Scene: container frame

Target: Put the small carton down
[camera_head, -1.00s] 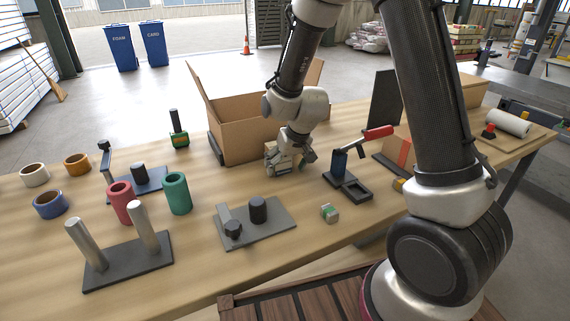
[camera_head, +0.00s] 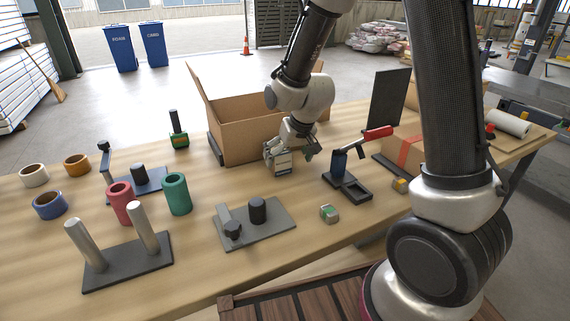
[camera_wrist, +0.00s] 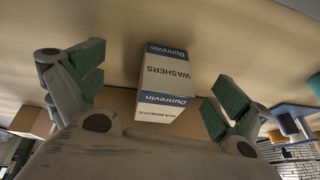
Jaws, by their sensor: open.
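The small carton is a white and blue box lettered "WASHERS" and "Dunrevin" (camera_wrist: 167,75). In the head view the carton (camera_head: 281,163) rests on the table in front of the large open cardboard box. My gripper (camera_head: 284,152) is at the carton, partly covering it from above and behind. In the wrist view my gripper (camera_wrist: 150,92) is open, with its green-padded fingers spread on either side of the carton and gaps showing on both sides.
The open cardboard box (camera_head: 240,137) stands just behind. A grey plate with black knobs (camera_head: 262,228) is in front, and a small green-and-white block (camera_head: 328,213) is nearby.

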